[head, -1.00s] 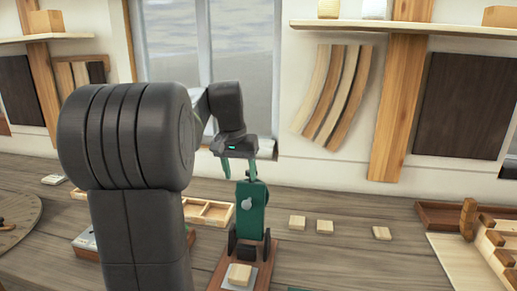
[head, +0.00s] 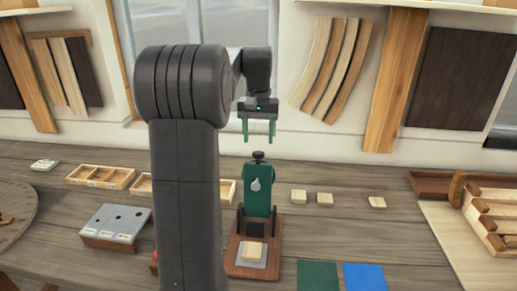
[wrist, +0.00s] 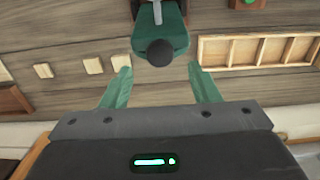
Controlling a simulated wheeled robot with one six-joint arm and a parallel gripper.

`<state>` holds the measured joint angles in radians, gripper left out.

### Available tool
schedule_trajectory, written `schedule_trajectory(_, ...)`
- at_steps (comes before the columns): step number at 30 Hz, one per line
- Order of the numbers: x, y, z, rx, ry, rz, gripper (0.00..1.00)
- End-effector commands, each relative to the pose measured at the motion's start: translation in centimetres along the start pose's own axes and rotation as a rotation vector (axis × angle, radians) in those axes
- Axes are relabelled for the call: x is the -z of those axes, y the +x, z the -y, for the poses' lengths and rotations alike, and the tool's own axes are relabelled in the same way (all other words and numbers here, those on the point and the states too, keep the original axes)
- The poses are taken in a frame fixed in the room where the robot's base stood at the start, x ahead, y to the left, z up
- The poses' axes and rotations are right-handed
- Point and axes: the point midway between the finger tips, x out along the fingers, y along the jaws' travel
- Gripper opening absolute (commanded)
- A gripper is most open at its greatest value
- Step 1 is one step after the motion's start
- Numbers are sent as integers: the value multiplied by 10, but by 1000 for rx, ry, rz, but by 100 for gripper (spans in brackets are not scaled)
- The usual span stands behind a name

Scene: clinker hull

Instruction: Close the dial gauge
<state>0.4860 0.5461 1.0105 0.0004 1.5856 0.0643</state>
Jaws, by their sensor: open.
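The dial gauge stands on a wooden base (head: 271,262) in the head view. Its green body (head: 258,203) is upright between two dark brackets, with a pale grey pointed piece on its front and a black knob (head: 258,156) on top. A light wooden block (head: 252,251) lies on the grey plate (head: 240,264) in front of it. My gripper (head: 258,134) is open and empty, its green fingers pointing down above the knob, apart from it. In the wrist view the knob (wrist: 155,52) shows just beyond the gap between the open fingers (wrist: 158,76).
Several small wooden blocks (head: 325,199) lie right of the gauge. A grey box with holes (head: 112,222) and wooden trays (head: 100,176) lie left. A green mat (head: 317,276) and a blue mat (head: 364,277) lie in front. A slatted wooden frame (head: 490,222) is at right.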

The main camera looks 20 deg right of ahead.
Motion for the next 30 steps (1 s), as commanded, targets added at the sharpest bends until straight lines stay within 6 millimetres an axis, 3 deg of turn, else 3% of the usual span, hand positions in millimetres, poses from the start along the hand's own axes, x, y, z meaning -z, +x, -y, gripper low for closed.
schedule_trajectory(3,0,22,0,0,0,4,56)
schedule_trajectory(9,0,46,0,0,1,2,56)
schedule_trajectory(20,0,52,0,0,1,-1,56)
schedule_trajectory(21,0,52,0,0,1,-1,54)
schedule_trajectory(27,0,52,0,0,1,-1,14)
schedule_trajectory(30,0,52,0,0,1,-1,0)
